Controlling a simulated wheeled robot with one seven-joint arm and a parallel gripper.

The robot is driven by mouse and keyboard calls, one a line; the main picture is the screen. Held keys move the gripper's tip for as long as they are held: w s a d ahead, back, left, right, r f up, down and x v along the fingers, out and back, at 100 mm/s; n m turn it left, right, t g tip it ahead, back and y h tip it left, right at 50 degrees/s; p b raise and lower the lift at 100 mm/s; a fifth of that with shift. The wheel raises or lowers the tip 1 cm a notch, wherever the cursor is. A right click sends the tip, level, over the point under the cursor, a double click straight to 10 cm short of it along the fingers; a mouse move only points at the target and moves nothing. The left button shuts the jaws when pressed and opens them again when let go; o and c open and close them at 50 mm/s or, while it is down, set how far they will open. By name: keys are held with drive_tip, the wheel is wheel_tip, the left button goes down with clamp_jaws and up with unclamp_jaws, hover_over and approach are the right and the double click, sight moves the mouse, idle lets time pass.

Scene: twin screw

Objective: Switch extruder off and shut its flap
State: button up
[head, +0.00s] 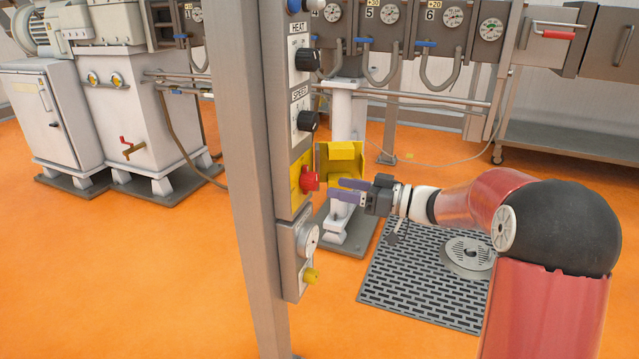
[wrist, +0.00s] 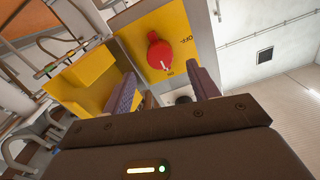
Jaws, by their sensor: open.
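A red rotary switch (head: 309,180) sits on a yellow plate (head: 297,188) on the grey post's control panel. In the wrist view the switch (wrist: 158,52) has a white mark that points toward the label that reads ON; the OFF label is to its right. The yellow flap (head: 344,152) stands open, swung out to the right of the switch; it also shows at left in the wrist view (wrist: 82,78). My gripper (head: 347,190) is open and empty. Its purple fingers point at the switch, apart from it, with the flap close behind them.
HEAT (head: 307,60) and SPEED (head: 306,121) knobs sit above the switch. The extruder barrel with gauges (head: 372,14) runs behind. A floor grate (head: 415,285) lies under my arm.

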sight(316, 183)
drive_tip(key=x, duration=0.6)
drive_tip(key=shift+a, duration=0.1)
drive_tip(key=shift+c, duration=0.2)
drive_tip(key=c, duration=0.9)
